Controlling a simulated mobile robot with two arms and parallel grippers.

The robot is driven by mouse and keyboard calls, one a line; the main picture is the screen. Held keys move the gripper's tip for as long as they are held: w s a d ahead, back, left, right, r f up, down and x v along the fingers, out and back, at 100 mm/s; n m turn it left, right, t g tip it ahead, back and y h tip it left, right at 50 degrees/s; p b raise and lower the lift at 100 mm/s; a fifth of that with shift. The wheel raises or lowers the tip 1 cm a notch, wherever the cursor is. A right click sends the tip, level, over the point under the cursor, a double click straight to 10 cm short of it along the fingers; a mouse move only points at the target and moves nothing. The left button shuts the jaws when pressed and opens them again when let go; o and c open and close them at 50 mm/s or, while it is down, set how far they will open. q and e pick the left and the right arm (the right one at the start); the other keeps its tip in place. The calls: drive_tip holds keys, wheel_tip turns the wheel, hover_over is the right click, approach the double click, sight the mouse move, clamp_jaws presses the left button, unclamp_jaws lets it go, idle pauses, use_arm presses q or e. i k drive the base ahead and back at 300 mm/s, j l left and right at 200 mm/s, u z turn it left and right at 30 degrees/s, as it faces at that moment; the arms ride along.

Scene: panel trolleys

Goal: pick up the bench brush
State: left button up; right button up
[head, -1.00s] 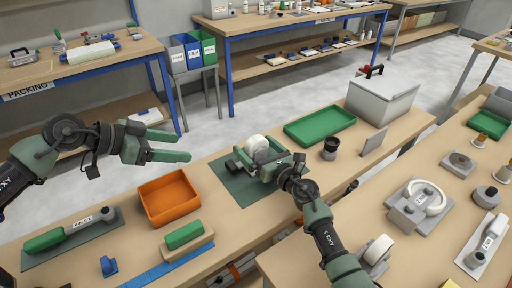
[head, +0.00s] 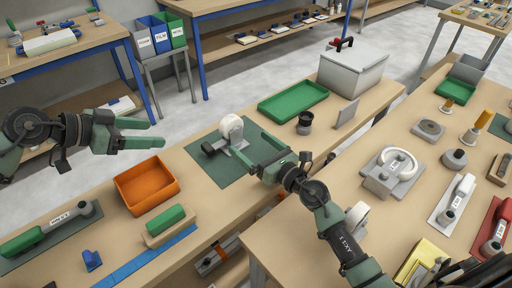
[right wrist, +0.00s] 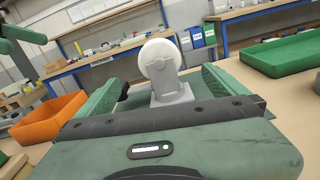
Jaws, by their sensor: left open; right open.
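A tan block with a green top (head: 167,220) lies at the near side of the bench. It looks most like the bench brush, but I cannot tell for sure. My left gripper (head: 158,133) is open and empty, above and beyond the orange bin. My right gripper (head: 255,151) is open and empty over the right part of the dark green mat (head: 208,168). A white wheel on a grey stand (head: 231,128) stands on that mat, beyond the right fingertips. In the right wrist view the wheel (right wrist: 159,60) shows between the fingers, apart from them.
An orange bin (head: 146,186) stands beside the tan block, with a blue strip (head: 160,258) in front. A green-handled labelled tool (head: 22,244) lies at the left. A green tray (head: 293,100), black cup (head: 305,122) and grey box (head: 352,72) stand toward the right.

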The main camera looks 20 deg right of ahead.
sight(163, 228)
drive_tip(key=k+j, duration=0.25)
drive_tip(key=k, duration=0.25)
drive_tip(key=k+j, duration=0.2)
drive_tip(key=k, duration=0.25)
drive_tip(key=k+j, duration=0.25)
drive_tip(key=k, duration=0.25)
drive_tip(key=k+j, duration=0.2)
drive_tip(key=k, duration=0.25)
